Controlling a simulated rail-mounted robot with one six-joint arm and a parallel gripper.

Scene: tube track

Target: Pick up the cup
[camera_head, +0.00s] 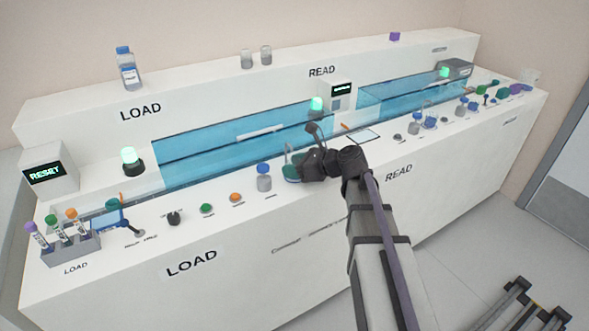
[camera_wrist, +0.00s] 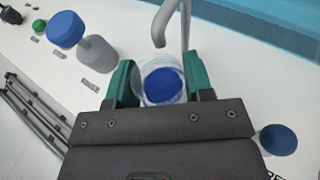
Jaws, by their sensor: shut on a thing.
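In the wrist view, the cup (camera_wrist: 162,88) is a clear round vessel with a blue round area inside. It sits between the green fingertips of my gripper (camera_wrist: 160,78), which are shut on its two sides. A grey curved spout (camera_wrist: 178,18) rises just beyond the cup and bends close to its rim. In the head view, my gripper (camera_head: 294,166) is over the white counter, left of the READ panel, and the cup is too small and covered to make out clearly. I cannot tell whether the cup touches the counter.
A blue disc (camera_wrist: 278,140) is at right there. Blue glass panels (camera_head: 240,145) lie behind. A tube rack (camera_head: 70,245) stands far left.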

